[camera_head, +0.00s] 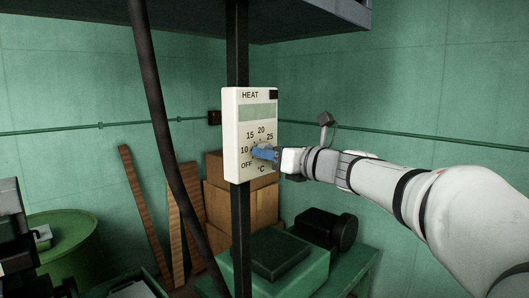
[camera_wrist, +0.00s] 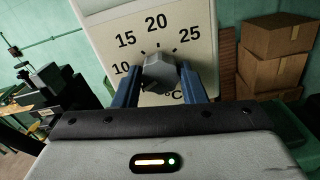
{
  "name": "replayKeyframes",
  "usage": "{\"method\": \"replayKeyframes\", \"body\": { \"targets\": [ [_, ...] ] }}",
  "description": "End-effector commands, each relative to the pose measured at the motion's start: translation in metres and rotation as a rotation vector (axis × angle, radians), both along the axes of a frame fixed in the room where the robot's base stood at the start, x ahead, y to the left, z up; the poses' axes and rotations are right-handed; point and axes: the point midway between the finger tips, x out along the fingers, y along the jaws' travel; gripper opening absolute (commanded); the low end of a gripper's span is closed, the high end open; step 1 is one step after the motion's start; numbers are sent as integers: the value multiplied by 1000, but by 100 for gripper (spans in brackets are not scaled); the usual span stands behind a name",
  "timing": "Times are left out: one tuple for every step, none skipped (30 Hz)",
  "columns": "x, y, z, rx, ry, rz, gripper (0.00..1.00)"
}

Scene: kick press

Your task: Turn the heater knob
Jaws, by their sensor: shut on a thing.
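The white heater control box (camera_head: 235,135), marked HEAT, is fixed to a dark post. Its scale shows OFF, 10, 15, 20, 25 and °C, and it also shows in the wrist view (camera_wrist: 193,18). The grey heater knob (camera_wrist: 160,74) sits below the numbers. My gripper (camera_head: 262,152) reaches in from the right, its blue fingers at the lower part of the dial. In the wrist view, my gripper (camera_wrist: 158,76) has one finger on each side of the knob and is shut on it. The fingers hide the knob in the head view; I cannot tell its setting.
The dark post (camera_head: 241,215) carries the box, and a thick dark hose (camera_head: 160,110) hangs to its left. Cardboard boxes (camera_head: 262,206) are stacked behind. A green table with dark equipment (camera_head: 280,253) stands below. A green drum (camera_head: 65,250) is at the left.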

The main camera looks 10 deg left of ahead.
Motion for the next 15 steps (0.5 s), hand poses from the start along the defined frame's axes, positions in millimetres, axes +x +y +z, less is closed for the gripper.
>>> {"method": "replayKeyframes", "body": {
  "targets": [
    [1, 0, -3, -41, -42, -1, 16],
    [1, -1, -3, -64, -72, -1, 16],
    [1, -1, -3, -66, -74, -2, 40],
    [1, -1, -3, -64, -73, -2, 42],
    [1, -1, -3, -64, -73, -2, 45],
    [1, -1, -3, -63, -73, -2, 48],
    [1, -1, -2, -63, -73, -2, 51],
    [1, -1, -2, -62, -74, -2, 53],
    [1, -1, -2, -61, -73, -2, 55],
    [1, -1, -2, -61, -73, -2, 55],
    [1, -1, -1, -60, -74, -2, 55],
    [1, -1, -1, -60, -74, -2, 55],
    [1, -1, -1, -60, -74, -2, 55],
    [1, -1, -1, -60, -74, -2, 55],
    [0, -1, -1, -59, -74, -2, 55]
  ]
}}
